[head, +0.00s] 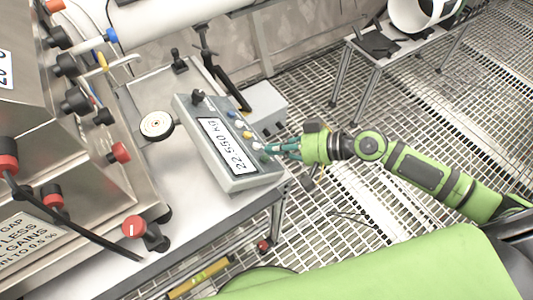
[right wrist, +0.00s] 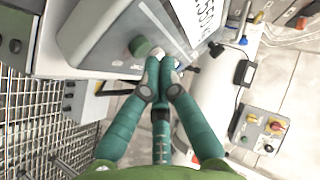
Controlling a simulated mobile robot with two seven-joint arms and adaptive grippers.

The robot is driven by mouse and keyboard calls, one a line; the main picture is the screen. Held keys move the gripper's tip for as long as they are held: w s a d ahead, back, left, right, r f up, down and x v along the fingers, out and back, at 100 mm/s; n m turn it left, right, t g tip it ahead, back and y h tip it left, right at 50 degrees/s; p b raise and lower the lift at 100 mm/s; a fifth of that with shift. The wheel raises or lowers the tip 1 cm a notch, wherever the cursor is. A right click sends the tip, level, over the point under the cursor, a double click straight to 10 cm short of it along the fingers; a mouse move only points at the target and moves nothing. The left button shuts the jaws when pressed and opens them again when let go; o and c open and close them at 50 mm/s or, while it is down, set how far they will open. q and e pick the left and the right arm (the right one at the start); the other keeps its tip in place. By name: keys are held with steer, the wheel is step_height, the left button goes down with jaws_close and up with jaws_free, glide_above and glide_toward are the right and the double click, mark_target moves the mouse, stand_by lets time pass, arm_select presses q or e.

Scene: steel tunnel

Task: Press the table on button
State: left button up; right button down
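A grey display box (head: 232,150) reading about "22.550 KG" sits on the steel table (head: 185,195). A row of small coloured buttons (head: 247,134) runs along its right side, blue and yellow ones at the upper end. My right gripper (head: 270,150) reaches in from the right to the lower end of this row, and its fingertips hide part of it. In the right wrist view its teal fingers (right wrist: 161,66) are drawn together with nothing seen between them. A green button (right wrist: 140,46) is just beside the fingertips; I cannot tell whether they touch it. My left gripper is not in view.
A steel machine (head: 85,165) with red and black knobs stands at the left. The grated floor (head: 330,205) at the right is mostly open. A small side table (head: 385,50) stands behind.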

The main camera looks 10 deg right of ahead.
steer(key=shift+w+d+r+p, duration=0.1)
steer(key=shift+w+d+r, duration=0.1)
steer(key=shift+d+r, duration=0.45)
steer(key=shift+w+d+r+p, duration=0.15)
steer(key=shift+d+r, duration=0.25)
steer(key=shift+r, duration=0.5)
steer(key=shift+w+d+r+p, duration=0.1)
steer(key=shift+w+d+r, duration=0.1)
steer(key=shift+d+r, duration=0.45)
steer(key=shift+a+r, duration=0.15)
steer(key=shift+a, duration=0.05)
